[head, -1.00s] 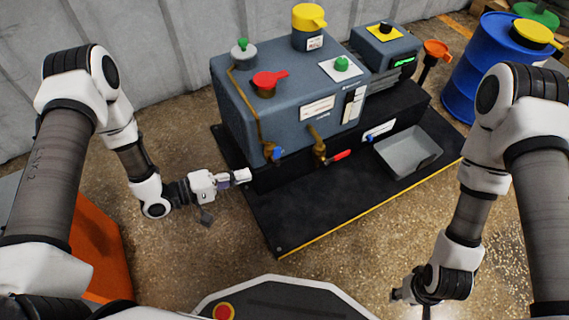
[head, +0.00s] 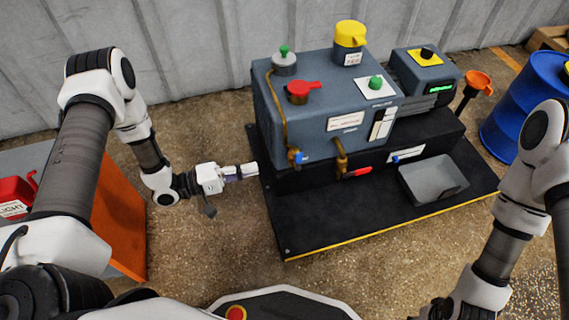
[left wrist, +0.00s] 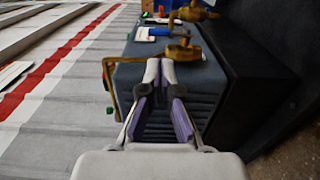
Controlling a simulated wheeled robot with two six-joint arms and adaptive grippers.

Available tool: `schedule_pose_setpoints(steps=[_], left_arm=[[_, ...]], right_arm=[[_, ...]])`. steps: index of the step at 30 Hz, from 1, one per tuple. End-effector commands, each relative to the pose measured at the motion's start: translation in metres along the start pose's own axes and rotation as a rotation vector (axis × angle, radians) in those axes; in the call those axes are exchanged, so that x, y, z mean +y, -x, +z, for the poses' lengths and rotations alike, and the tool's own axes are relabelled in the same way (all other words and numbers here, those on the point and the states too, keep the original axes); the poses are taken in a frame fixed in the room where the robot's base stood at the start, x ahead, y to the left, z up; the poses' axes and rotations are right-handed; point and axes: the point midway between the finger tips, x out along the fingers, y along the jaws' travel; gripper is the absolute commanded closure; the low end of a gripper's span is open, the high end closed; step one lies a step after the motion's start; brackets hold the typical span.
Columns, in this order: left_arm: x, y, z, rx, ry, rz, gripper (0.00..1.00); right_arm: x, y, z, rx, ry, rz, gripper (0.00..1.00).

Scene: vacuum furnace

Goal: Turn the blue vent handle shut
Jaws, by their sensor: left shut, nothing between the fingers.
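The blue vent handle (head: 295,157) sits on a brass valve at the lower left of the grey tank's front in the head view. A small blue patch (left wrist: 160,31) beside the nearer brass valve in the left wrist view looks like it, partly hidden. My left gripper (head: 254,170) is shut and empty, left of the handle and a little lower in the head view, with a gap between. In the left wrist view its closed fingertips (left wrist: 160,68) point at the tank side, below the brass valve (left wrist: 183,52). My right gripper's fingers are out of frame.
A second brass valve with a red handle (head: 357,172) is right of the blue one. A brass pipe (head: 275,108) runs down the tank. A grey tray (head: 430,180) sits on the black base plate (head: 320,222). Open floor lies left of the plate.

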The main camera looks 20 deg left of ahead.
Motion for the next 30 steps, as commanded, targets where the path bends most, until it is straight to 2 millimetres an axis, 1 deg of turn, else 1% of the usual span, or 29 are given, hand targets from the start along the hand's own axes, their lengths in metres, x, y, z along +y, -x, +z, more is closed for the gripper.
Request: schedule_pose_setpoints(steps=[1, 6, 9, 13, 18, 26, 30], left_arm=[[-0.005, -0.013, 0.001, -0.005, -0.001, 0.001, 1.00], [-0.006, -0.050, 0.001, -0.006, -0.002, 0.001, 1.00], [-0.006, -0.070, 0.001, -0.004, -0.001, 0.001, 1.00], [-0.004, -0.088, 0.001, -0.002, -0.002, 0.000, 1.00], [-0.001, -0.096, 0.000, 0.001, 0.000, 0.000, 1.00], [0.000, -0.096, 0.000, 0.001, 0.000, -0.001, 1.00], [0.002, -0.096, 0.000, 0.001, 0.000, -0.009, 1.00]], right_arm=[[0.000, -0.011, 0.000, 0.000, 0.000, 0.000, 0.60], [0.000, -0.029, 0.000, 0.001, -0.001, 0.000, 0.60], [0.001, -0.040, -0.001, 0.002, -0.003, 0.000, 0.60], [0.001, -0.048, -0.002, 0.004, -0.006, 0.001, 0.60], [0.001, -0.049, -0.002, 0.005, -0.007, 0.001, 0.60], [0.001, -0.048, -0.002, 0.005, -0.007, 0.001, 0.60], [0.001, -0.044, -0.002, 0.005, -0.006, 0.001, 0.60]])
